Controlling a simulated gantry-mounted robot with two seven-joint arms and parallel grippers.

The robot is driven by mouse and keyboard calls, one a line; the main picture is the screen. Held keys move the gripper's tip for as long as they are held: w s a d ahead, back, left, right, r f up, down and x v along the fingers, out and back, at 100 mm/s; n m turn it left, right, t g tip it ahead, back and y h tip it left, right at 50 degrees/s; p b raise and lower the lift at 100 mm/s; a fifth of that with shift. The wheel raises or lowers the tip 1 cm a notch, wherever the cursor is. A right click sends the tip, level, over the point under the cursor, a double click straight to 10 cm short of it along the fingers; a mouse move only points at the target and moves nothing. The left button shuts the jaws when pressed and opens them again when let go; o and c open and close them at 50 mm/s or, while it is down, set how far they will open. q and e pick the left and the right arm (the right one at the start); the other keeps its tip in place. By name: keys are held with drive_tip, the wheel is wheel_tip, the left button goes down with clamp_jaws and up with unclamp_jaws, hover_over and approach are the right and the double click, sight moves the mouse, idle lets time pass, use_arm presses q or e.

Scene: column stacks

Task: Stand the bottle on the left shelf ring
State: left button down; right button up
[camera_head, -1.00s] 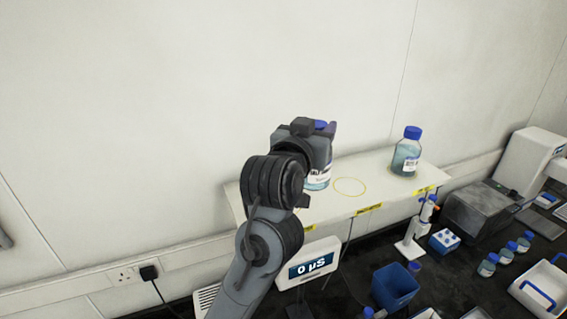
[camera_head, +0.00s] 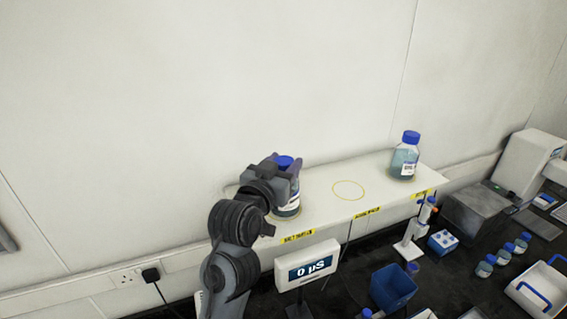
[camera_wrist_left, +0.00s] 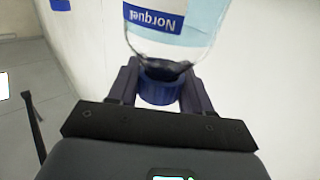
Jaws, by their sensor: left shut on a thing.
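My left gripper (camera_head: 285,165) is shut on the blue cap of a clear bottle (camera_head: 289,209) with a white label, over the left end of the white shelf (camera_head: 322,204). The bottle looks about upright; I cannot tell whether its base touches the shelf. In the left wrist view the cap (camera_wrist_left: 160,90) sits between the two fingers, with the bottle (camera_wrist_left: 190,45) beyond it. The left shelf ring is hidden by the bottle and gripper. My right gripper is not in view.
The middle shelf ring (camera_head: 348,190) is empty. Another blue-capped bottle (camera_head: 404,158) stands at the shelf's right end. Below are a display reading 0 µS (camera_head: 308,265), a pipette stand (camera_head: 412,247), a blue bin (camera_head: 392,287) and several small bottles.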

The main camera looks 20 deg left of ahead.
use_arm(q)
drive_tip(key=shift+r, duration=0.1)
drive_tip(key=shift+c, duration=2.3)
unclamp_jaws()
drive_tip(key=shift+s, duration=0.3)
drive_tip(key=s+p, duration=0.2)
drive_tip(key=s, duration=0.9)
drive_tip(key=shift+s+a+p, duration=0.15)
drive_tip(key=shift+a+p, duration=0.15)
drive_tip(key=shift+p, duration=0.1)
